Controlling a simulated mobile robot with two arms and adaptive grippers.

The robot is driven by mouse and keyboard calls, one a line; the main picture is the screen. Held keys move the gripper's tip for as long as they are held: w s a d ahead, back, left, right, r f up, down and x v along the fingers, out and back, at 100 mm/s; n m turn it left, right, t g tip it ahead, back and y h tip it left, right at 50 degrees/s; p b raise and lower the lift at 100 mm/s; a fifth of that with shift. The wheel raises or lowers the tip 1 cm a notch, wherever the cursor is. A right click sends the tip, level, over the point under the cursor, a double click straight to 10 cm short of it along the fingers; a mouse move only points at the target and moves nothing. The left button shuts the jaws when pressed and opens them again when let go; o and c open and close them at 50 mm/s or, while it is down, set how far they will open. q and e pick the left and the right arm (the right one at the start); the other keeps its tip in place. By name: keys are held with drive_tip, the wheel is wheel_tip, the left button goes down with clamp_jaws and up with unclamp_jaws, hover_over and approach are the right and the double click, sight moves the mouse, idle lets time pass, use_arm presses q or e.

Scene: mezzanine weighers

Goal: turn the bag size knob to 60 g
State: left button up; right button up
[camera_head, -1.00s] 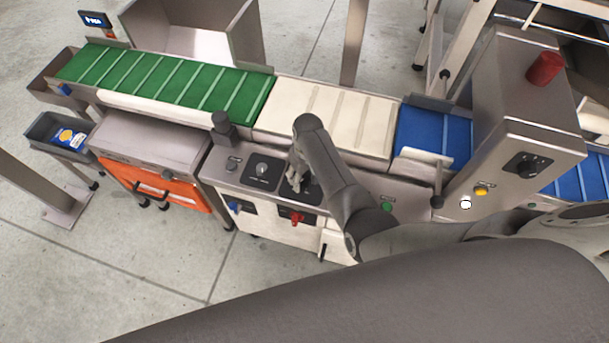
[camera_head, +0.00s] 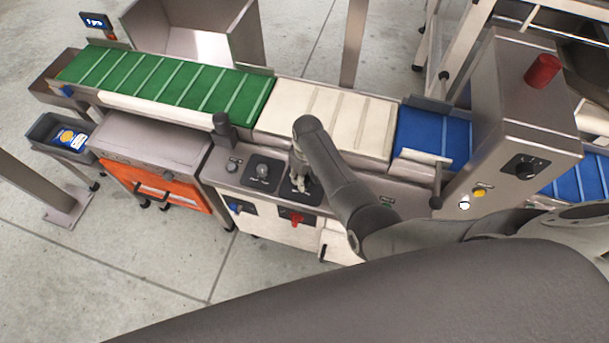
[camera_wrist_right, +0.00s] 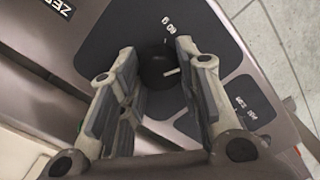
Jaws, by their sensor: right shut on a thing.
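The bag size knob (camera_wrist_right: 157,68) is a dark round knob on a dark label plate in the right wrist view. A short white pointer mark shows on it, pointing to the right of that picture. Small white digits stand above it, too unclear to read surely; white lettering stands at lower right. My right gripper (camera_wrist_right: 156,75) has its two fingers on either side of the knob, shut on it. In the head view my right gripper (camera_head: 300,184) reaches down to the panel and hides most of the knob. My left gripper is not in view.
A second knob (camera_head: 262,169) is just left of the gripper. A red handle (camera_head: 296,217) is below on the front. A steel cabinet (camera_head: 525,110) stands at right.

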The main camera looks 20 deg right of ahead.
drive_tip(key=n+p, duration=0.1)
drive_tip(key=n, duration=0.1)
drive_tip(key=shift+r+n, duration=0.15)
drive_tip(key=shift+n, duration=0.15)
drive_tip(key=n+p, duration=0.1)
drive_tip(key=n, duration=0.1)
drive_tip(key=shift+n, duration=0.3)
drive_tip(key=n, duration=0.5)
drive_tip(key=shift+a+n, duration=0.1)
drive_tip(key=shift+n, duration=0.2)
drive_tip(key=o, duration=1)
drive_tip(key=shift+h, duration=0.3)
drive_tip(key=r, duration=1.1)
drive_tip(key=shift+w+r, duration=0.3)
drive_tip(key=shift+r, duration=0.1)
